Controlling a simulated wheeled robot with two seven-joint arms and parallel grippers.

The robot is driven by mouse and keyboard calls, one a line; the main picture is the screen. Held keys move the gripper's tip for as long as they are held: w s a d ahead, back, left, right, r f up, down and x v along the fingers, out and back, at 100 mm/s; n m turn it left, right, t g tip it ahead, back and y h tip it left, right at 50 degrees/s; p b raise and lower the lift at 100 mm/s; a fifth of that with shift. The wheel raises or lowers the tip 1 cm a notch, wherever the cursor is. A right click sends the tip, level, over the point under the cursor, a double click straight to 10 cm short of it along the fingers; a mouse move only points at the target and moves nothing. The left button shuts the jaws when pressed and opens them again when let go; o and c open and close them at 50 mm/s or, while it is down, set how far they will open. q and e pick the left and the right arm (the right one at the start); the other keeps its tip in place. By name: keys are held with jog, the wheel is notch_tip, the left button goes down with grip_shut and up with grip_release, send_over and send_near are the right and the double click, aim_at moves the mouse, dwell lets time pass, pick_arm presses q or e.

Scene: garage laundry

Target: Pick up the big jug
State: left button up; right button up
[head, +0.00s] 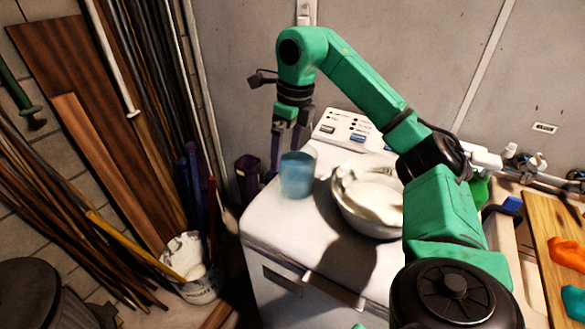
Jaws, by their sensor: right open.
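A translucent blue, cup-like vessel (298,176), perhaps the big jug, stands upright on the left part of the white washing machine top (268,222). A dark purple container (248,180) shows at the machine's left edge, partly in shadow; I cannot tell if it is a jug. My right gripper (285,150) is open and points down, above and just behind the blue vessel. Its fingertips are partly hidden by the vessel, and I cannot tell whether they touch it. Nothing shows between its fingers. My left gripper is not in view.
A metal bowl (345,211) with pale cloth stands right of the blue vessel, below my right arm. The control panel (345,128) rises at the back. A white bucket (190,284) and leaning planks are at the left. A wooden board (556,250) lies at the right.

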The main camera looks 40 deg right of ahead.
notch_tip(320, 180, down, 3)
jog(key=s+a, duration=0.2)
jog(key=p, duration=0.2)
send_over(283, 198)
jog(key=f, duration=0.4)
jog(key=shift+d+f, duration=0.2)
jog(key=shift+d, duration=0.15)
jog(key=f, duration=0.2)
jog(key=shift+w+a+f, duration=0.2)
jog(key=shift+f, duration=0.2)
jog(key=shift+s+a+f, duration=0.1)
jog(key=shift+f, duration=0.05)
jog(key=shift+c, duration=0.6)
jog(key=c, duration=1)
grip_shut()
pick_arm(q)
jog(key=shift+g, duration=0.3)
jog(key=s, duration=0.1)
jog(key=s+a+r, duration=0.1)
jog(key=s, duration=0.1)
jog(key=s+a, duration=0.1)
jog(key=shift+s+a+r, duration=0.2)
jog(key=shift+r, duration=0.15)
